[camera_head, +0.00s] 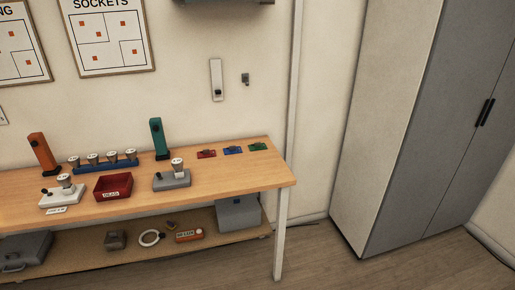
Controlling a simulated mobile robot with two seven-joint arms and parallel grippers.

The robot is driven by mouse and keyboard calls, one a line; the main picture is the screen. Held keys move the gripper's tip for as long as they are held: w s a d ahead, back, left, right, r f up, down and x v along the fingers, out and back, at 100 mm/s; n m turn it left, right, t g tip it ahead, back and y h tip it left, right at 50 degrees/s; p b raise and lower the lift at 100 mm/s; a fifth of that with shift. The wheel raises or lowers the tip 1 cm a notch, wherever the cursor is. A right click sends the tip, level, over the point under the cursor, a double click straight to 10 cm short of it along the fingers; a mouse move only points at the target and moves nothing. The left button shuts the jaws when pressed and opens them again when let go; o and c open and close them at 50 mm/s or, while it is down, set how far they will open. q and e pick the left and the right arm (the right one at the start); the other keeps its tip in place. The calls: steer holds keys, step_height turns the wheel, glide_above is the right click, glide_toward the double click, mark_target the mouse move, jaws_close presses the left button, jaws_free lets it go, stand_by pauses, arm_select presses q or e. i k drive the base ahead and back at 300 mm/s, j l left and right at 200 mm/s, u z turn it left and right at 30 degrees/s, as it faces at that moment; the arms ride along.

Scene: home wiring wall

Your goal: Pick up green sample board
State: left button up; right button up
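A small flat green sample board (257,147) lies on the wooden table top near its right end, toward the back edge. It is the rightmost of a row of boards, with a blue board (232,150) and a red board (206,154) to its left. Each board has a darker part on top, too small to make out. Neither of my grippers is in view.
The wooden table (240,178) is clear in front of the boards. A grey block with a white-topped piece (172,182), a dead-parts red bin (113,187) and a green upright block (159,138) stand to the left. A tall grey cabinet (425,140) stands right; floor between is free.

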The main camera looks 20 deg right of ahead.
mark_target(258, 146)
steer(key=i+l+z, duration=0.7)
steer(key=i, duration=0.2)
